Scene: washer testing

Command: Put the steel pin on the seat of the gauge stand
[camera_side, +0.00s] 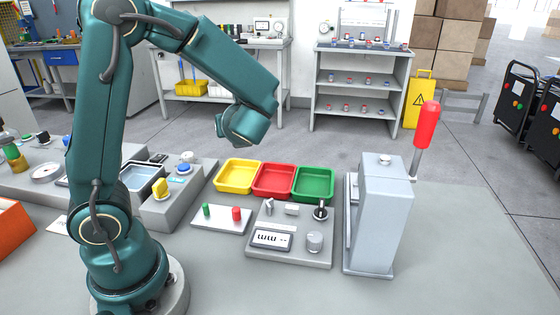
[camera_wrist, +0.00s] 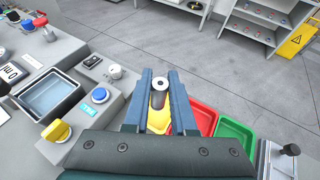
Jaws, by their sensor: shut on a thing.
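My gripper (camera_wrist: 159,88) is shut on the steel pin (camera_wrist: 160,84), a short grey cylinder with a dark centre on its end face, in the wrist view. In the side view my wrist is raised above and behind the coloured trays; the jaws and pin are hidden there. What looks like the gauge stand is the low grey unit (camera_side: 290,252) right of centre in the side view. It has an "mm" display (camera_side: 272,240), a round silver piece (camera_side: 314,242) and a black-topped post (camera_side: 320,209). I cannot tell which part is the seat. The pin is apart from this unit.
Yellow (camera_side: 235,190), red (camera_side: 273,194) and green (camera_side: 314,199) trays stand behind the unit. A tall grey housing (camera_side: 382,225) with a red-handled lever (camera_side: 428,125) rises at its right. A plate with green and red pegs (camera_side: 221,228) lies left. The front bench is clear.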

